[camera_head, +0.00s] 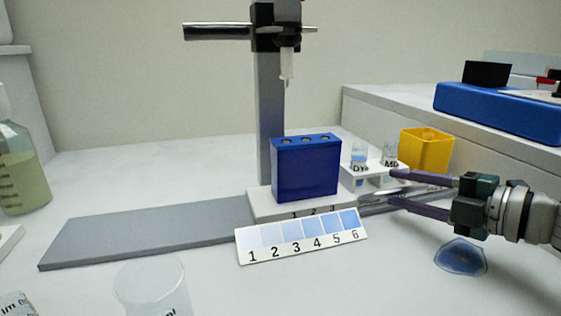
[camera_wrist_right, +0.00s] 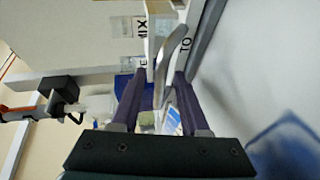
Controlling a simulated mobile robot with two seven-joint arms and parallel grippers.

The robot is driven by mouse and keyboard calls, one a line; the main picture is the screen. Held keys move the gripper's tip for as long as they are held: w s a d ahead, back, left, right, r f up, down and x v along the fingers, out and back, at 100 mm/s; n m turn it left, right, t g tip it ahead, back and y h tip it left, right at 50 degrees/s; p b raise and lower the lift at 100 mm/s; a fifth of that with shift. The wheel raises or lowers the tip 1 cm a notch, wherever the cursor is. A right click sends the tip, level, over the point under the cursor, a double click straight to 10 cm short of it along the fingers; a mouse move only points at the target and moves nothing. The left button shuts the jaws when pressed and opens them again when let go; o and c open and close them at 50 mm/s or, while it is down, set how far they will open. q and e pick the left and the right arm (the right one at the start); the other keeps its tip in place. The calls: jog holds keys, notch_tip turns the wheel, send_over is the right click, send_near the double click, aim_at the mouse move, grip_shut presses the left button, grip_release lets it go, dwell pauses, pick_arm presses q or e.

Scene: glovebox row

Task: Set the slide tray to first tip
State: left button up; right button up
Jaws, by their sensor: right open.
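The slide tray (camera_head: 262,205) is a white plate marked 1, 2, 3 at the right end of a long grey rail (camera_head: 140,232). It carries an upright blue block (camera_head: 306,170) with several round openings on top. A metal handle (camera_head: 372,203) sticks out from its right side. My right gripper (camera_head: 391,187) is open at the handle. In the right wrist view the curved metal handle (camera_wrist_right: 168,58) lies between the two purple fingers; contact cannot be told. A white tip (camera_head: 287,66) hangs from the stand above the block. My left gripper is not in view.
A colour card numbered 1 to 6 (camera_head: 300,238) stands before the tray. A white rack (camera_head: 374,177) with two labelled vials and a yellow box (camera_head: 427,150) stand behind the handle. A clear beaker (camera_head: 152,290) is at front. The rail's left part is clear.

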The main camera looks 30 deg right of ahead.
jog(key=shift+o, duration=0.6)
notch_tip(320, 180, up, 12)
jog(key=a+p, duration=0.1)
jog(key=p, duration=0.6)
jog(key=r+p, duration=0.1)
jog(key=r, duration=0.1)
jog(key=d+r+p, duration=0.1)
jog(key=r, duration=0.2)
jog(key=shift+w+d, duration=0.15)
jog(key=shift+d, duration=0.05)
jog(key=shift+c, duration=0.6)
jog(key=r+p, duration=0.2)
jog(key=r, duration=0.1)
jog(key=shift+a, duration=0.2)
